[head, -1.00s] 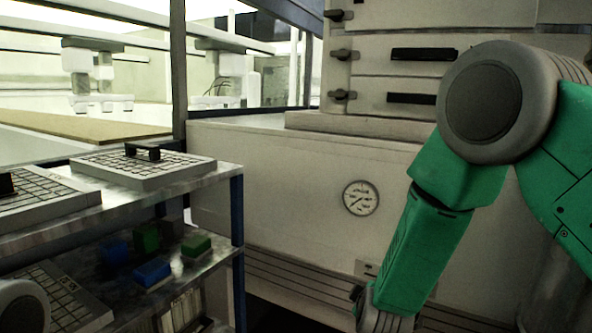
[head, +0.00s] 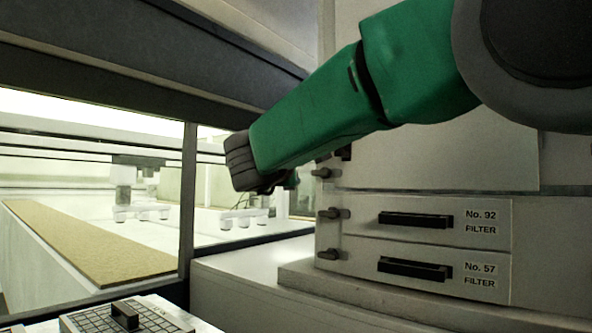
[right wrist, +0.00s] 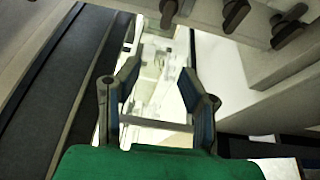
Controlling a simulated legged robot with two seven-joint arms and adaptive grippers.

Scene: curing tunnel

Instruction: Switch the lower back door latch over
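Several small dark latches sit along the left edge of the pale cabinet. In the head view one (head: 323,172) is beneath my right forearm, one (head: 335,213) is beside the No. 92 filter panel, and one (head: 328,254) is beside the No. 57 panel. Which is the lower back door latch, I cannot tell. The right wrist view shows three latches along its top, including one at the right (right wrist: 288,25). My right gripper (right wrist: 160,70) is open and empty, apart from the latches. In the head view its fingers are mostly hidden by my wrist. My left gripper is out of view.
The filter panels have dark handles, No. 92 (head: 415,219) and No. 57 (head: 414,269). A cabinet ledge (head: 350,297) juts out below. A dark window post (head: 187,200) and overhead beam (head: 150,50) stand left. A gridded tray (head: 150,318) lies bottom left.

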